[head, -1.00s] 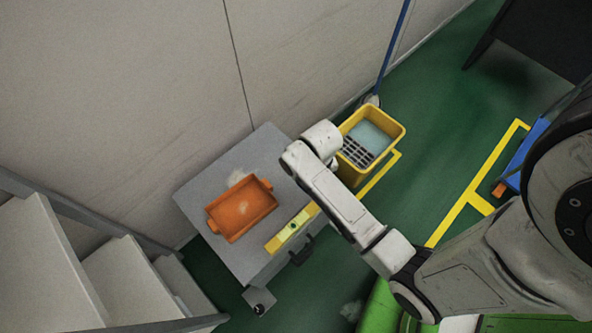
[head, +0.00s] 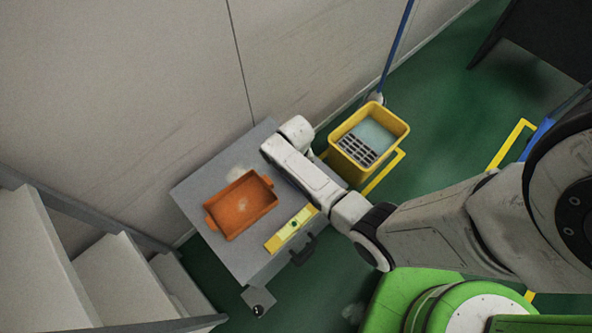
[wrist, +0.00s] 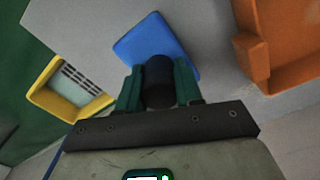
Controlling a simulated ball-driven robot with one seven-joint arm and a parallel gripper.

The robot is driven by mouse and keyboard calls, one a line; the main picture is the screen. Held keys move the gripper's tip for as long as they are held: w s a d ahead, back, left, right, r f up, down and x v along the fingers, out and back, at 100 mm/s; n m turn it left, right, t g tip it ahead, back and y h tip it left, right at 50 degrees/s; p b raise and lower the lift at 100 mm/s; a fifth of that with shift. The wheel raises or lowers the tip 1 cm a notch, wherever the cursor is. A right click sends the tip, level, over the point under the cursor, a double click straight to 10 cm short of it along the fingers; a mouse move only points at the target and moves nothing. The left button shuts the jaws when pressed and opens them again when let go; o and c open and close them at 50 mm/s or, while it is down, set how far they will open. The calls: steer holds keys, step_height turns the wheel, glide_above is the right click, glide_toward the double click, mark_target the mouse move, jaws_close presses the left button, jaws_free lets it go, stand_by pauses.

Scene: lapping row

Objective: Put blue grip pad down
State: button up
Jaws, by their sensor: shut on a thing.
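The blue grip pad (wrist: 152,38) is a flat blue plate with a dark round knob (wrist: 159,80). In the wrist view my gripper (wrist: 158,78) is shut on the knob between its two dark green fingers. The pad lies against the grey worktop in that view; I cannot tell whether it touches the top or hangs above it. In the head view the grey worktop (head: 195,188) stands by the wall. My arm covers its right back part there, hiding the gripper and the pad.
An orange tray (head: 240,205) sits on the worktop, and it shows in the wrist view (wrist: 290,45). A yellow spirit level (head: 291,229) lies near the front edge. A yellow mop bucket (head: 369,165) stands on the floor to the right. Pale steps (head: 110,275) are at left.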

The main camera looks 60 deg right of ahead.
steer(key=shift+f, duration=0.15)
steer(key=o, duration=1)
